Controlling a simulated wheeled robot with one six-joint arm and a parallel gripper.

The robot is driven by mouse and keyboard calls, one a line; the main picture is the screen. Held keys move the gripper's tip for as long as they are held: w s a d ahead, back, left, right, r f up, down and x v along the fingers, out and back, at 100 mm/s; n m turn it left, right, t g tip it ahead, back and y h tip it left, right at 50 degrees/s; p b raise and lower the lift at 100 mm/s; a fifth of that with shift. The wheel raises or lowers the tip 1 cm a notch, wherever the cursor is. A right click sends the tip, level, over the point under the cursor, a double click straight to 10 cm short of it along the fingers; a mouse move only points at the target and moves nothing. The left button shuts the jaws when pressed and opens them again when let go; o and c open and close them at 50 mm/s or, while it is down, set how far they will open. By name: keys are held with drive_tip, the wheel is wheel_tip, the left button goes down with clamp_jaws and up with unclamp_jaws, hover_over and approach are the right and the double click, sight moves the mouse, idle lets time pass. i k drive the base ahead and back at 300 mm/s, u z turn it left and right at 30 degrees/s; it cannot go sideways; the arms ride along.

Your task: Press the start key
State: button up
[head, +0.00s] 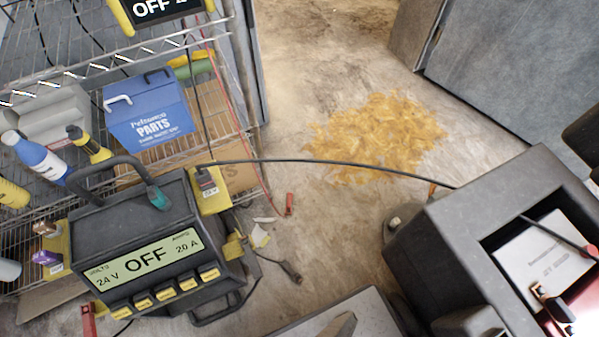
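A dark charger box (140,215) with a carrying handle stands at the left, in front of a wire shelf. Its lit screen (145,260) reads "OFF", with "VOLTS 24 V" and "AMPS 20 A". Below the screen is a row of several yellow keys (165,292). The marks on the keys are too small to read, so I cannot tell which is the start key. A black cable (330,162) runs from a yellow connector (208,188) on the charger's right side to a grey machine at the right. My gripper is not in view.
The wire shelf (60,90) holds a blue parts box (150,112) and bottles. The grey machine (480,225) has an open bay with a pale block (545,262) inside. A yellow-brown patch (375,138) lies on the floor. A loose plug (290,270) lies by the charger.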

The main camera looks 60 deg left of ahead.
sight(166, 293)
drive_tip(key=u, duration=0.85)
drive_tip(key=k, duration=1.15)
drive_tip(key=u, duration=2.1)
drive_tip(key=i, duration=0.4)
drive_tip(key=u, duration=0.05)
